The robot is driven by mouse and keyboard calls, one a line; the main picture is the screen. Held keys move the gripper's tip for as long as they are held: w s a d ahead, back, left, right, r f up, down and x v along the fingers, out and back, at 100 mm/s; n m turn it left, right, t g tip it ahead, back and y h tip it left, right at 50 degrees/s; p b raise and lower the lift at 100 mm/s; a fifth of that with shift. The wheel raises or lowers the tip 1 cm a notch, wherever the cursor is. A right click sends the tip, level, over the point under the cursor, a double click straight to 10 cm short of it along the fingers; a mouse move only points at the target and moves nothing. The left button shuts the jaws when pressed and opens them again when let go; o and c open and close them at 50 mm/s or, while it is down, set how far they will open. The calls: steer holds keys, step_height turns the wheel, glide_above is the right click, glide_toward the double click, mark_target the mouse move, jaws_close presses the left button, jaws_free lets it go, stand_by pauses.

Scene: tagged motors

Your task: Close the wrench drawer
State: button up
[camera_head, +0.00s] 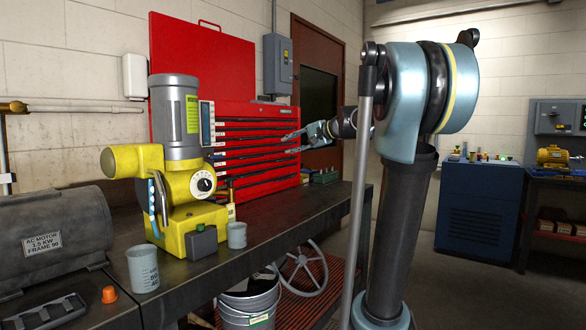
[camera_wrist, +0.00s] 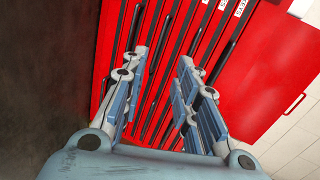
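The red tool chest (camera_head: 262,112) stands on the workbench against the wall, with several shallow drawers and dark handle strips. My gripper (camera_head: 294,143) is at the chest's right side, in front of the drawer faces, with its two fingers spread apart and nothing between them. In the wrist view my gripper (camera_wrist: 161,60) is open and points at the red drawer fronts (camera_wrist: 207,42). Small white labels show at the top there, but I cannot read them. I cannot tell which drawer is the wrench drawer, or clearly see how far any drawer stands out.
A yellow and grey machine (camera_head: 188,170) stands on the workbench (camera_head: 290,212), partly in front of the chest's left side. Grey cups (camera_head: 143,268) and a grey motor (camera_head: 50,238) are nearer. A bucket (camera_head: 250,300) and a spoked wheel (camera_head: 303,268) are below.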

steer(key=s+f+n+g+h, duration=0.1)
steer(key=s+f, duration=0.6)
steer(key=shift+n+h, duration=0.3)
steer(key=shift+w, duration=0.1)
steer(key=s+d+f+n+g+h, duration=0.1)
steer(key=s+d+f+h, duration=0.2)
steer(key=s+f, duration=0.7)
steer(key=s+d+f+n+g+h, duration=0.2)
steer(key=s+d+f+h, duration=0.1)
steer(key=s+d+f, duration=0.4)
steer(key=s+d+f+n+g+h, duration=0.2)
steer(key=s+d+f+h, duration=0.2)
steer(key=s+f, duration=1)
step_height(320, 180, down, 4)
steer(key=shift+d+r, duration=0.1)
steer(key=shift+d, duration=0.35)
steer(key=shift+s, duration=0.1)
